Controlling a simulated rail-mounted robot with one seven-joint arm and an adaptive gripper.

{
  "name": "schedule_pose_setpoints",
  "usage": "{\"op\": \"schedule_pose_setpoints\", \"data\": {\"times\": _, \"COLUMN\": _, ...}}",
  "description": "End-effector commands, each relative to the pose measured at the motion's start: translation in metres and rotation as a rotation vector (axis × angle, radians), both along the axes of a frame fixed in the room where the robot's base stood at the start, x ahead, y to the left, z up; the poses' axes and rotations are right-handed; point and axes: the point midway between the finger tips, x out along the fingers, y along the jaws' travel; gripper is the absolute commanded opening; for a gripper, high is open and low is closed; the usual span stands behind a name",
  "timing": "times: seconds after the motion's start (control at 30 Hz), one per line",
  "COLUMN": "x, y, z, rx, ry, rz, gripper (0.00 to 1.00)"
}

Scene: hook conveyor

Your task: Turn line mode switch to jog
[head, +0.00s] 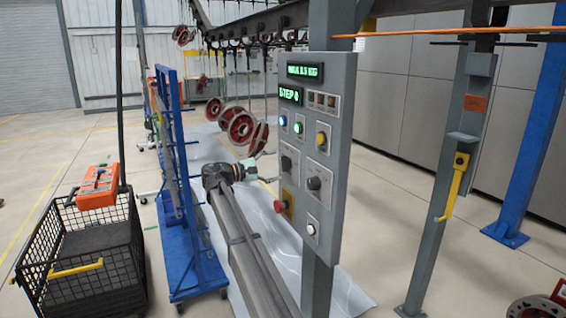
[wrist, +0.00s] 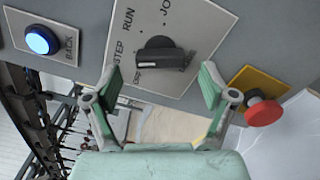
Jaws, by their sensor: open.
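The line mode switch is a black rotary knob (wrist: 160,55) on a pale plate (wrist: 205,22) in the wrist view. Labels RUN, STEP and a cut-off "JO" stand around it. The knob's grip bar lies roughly crosswise in the picture; I cannot tell which label it points at. In the head view the switch (head: 287,161) is on the left part of the grey panel (head: 341,95). My gripper (wrist: 160,82) is open, with one green-padded finger on each side of the knob and a gap to it. It also shows in the head view (head: 257,172), just left of the panel.
A red mushroom button (wrist: 263,110) on a yellow plate is close to the right finger; it also shows in the head view (head: 280,206). A lit blue BACK button (wrist: 42,40) is at upper left. A blue rack (head: 178,180) and black wire cart (head: 85,250) stand left.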

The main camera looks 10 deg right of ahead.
Motion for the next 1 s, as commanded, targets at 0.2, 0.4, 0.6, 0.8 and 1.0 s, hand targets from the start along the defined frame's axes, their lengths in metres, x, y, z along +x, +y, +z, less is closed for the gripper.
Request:
{"op": "schedule_pose_setpoints", "data": {"times": 0.2, "x": 0.008, "y": -0.028, "z": 0.001, "rx": 0.001, "ry": 0.0, "rz": 0.0, "gripper": 0.83}}
{"op": "schedule_pose_setpoints", "data": {"times": 0.4, "x": 0.011, "y": -0.036, "z": 0.0, "rx": 0.001, "ry": 0.001, "rz": 0.0, "gripper": 0.83}}
{"op": "schedule_pose_setpoints", "data": {"times": 0.6, "x": 0.011, "y": -0.036, "z": -0.001, "rx": 0.001, "ry": 0.0, "rz": 0.0, "gripper": 0.83}}
{"op": "schedule_pose_setpoints", "data": {"times": 0.8, "x": 0.011, "y": -0.036, "z": -0.001, "rx": 0.001, "ry": 0.0, "rz": 0.0, "gripper": 0.34}}
{"op": "schedule_pose_setpoints", "data": {"times": 1.0, "x": 0.011, "y": -0.037, "z": -0.001, "rx": 0.001, "ry": -0.001, "rz": 0.0, "gripper": 0.23}}
